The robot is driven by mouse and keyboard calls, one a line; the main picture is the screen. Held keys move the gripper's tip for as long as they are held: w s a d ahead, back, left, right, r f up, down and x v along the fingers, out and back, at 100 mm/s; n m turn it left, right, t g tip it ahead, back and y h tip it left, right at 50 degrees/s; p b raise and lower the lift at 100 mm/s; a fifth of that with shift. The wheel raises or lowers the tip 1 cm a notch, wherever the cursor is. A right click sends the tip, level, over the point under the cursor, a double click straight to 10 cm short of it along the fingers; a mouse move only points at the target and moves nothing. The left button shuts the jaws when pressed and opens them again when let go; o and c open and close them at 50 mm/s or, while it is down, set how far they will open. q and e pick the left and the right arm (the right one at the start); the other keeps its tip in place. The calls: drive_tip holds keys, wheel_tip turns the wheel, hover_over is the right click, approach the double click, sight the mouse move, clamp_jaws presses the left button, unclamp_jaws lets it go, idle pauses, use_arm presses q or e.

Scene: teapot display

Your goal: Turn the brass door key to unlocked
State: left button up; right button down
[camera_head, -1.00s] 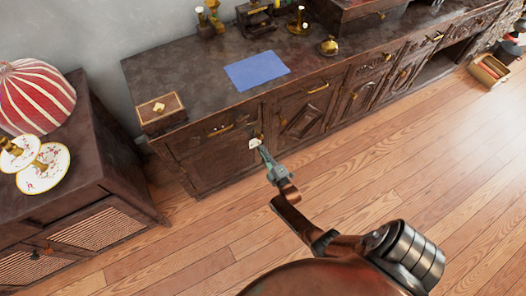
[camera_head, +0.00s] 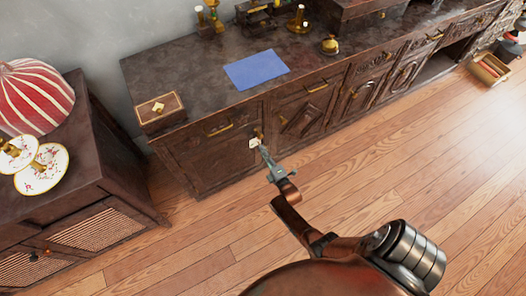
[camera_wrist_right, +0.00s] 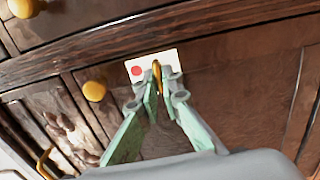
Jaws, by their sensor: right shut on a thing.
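The brass key (camera_wrist_right: 157,72) sits upright in front of a small white plate (camera_wrist_right: 171,57) with a red dot on its left, on the dark cabinet door (camera_wrist_right: 230,95). My right gripper (camera_wrist_right: 158,84) is shut on the key, its two green-grey fingers on either side of it. In the head view, the right gripper (camera_head: 262,148) reaches the cabinet front, and the white plate (camera_head: 254,143) shows just beside its tips. The key itself is too small and too covered to make out there. My left gripper is in neither view.
Yellow knobs (camera_wrist_right: 95,91) stick out near the key. The cabinet top (camera_head: 205,95) holds a blue mat (camera_head: 256,70), a wooden box (camera_head: 160,110) and a brass bell (camera_head: 329,45). A side cabinet with a striped red lamp (camera_head: 35,97) stands left.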

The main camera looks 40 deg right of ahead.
drive_tip(key=c, duration=2.1)
unclamp_jaws()
drive_tip(key=v, duration=1.2)
drive_tip(key=shift+f, duration=0.1)
